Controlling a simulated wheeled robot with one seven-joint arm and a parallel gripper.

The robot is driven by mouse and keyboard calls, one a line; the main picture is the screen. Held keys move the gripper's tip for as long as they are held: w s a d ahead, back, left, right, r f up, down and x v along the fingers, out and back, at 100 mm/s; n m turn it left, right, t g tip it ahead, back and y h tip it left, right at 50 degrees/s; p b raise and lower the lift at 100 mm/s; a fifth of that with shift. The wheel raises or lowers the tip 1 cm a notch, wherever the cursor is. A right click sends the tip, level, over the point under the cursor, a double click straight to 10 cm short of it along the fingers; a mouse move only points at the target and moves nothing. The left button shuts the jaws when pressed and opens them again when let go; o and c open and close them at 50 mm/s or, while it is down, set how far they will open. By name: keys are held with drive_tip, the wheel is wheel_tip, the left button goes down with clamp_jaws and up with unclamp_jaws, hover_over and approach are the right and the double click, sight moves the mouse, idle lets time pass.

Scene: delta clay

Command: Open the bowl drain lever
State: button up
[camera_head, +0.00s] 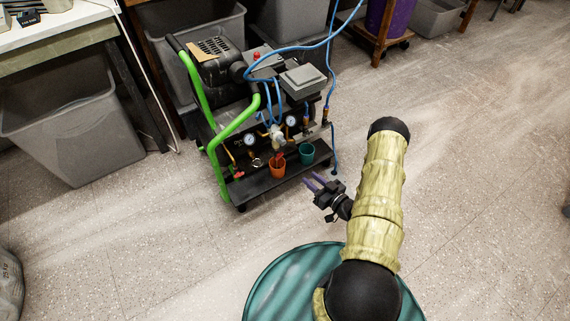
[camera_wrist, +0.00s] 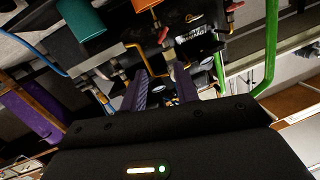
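The compressor (camera_head: 265,95) stands on the floor ahead, with green tube handles and two gauges on its front. A small red lever (camera_head: 279,155) shows below the pale filter bowl (camera_head: 277,136), just above the orange cup. In the wrist view, which looks tilted over, a red lever (camera_wrist: 163,34) sits beyond my fingertips and another red lever (camera_wrist: 236,6) is at the upper right. I cannot tell for sure which is the bowl drain lever. My gripper (camera_head: 313,181) is open and empty, in front of the compressor's lower right; its purple fingers (camera_wrist: 161,72) are spread apart.
An orange cup (camera_head: 277,169) and a teal cup (camera_head: 306,155) stand on the compressor's front shelf, close to my gripper. Blue hoses (camera_head: 331,95) hang at its right side. A grey bin (camera_head: 75,135) stands left. The floor on the right is clear.

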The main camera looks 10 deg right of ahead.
sight(279, 156)
drive_tip(key=d+m+g+b, duration=0.1)
drive_tip(key=m, duration=0.1)
drive_tip(key=d+r+m+g+y+b, duration=0.1)
drive_tip(key=m, duration=0.1)
drive_tip(key=r+m+b, duration=0.1)
drive_tip(key=m, duration=0.2)
drive_tip(key=shift+s+d+r+g+b, duration=0.25)
drive_tip(key=shift+s+d+g+b, duration=0.1)
drive_tip(key=shift+d+g, duration=0.05)
drive_tip(key=b+x, duration=0.9)
drive_tip(key=x, duration=0.8)
drive_tip(key=shift+w+a+r, duration=0.15)
drive_tip(key=shift+a+r, duration=0.05)
drive_tip(key=shift+a, duration=0.05)
drive_tip(key=shift+c, duration=0.2)
clamp_jaws()
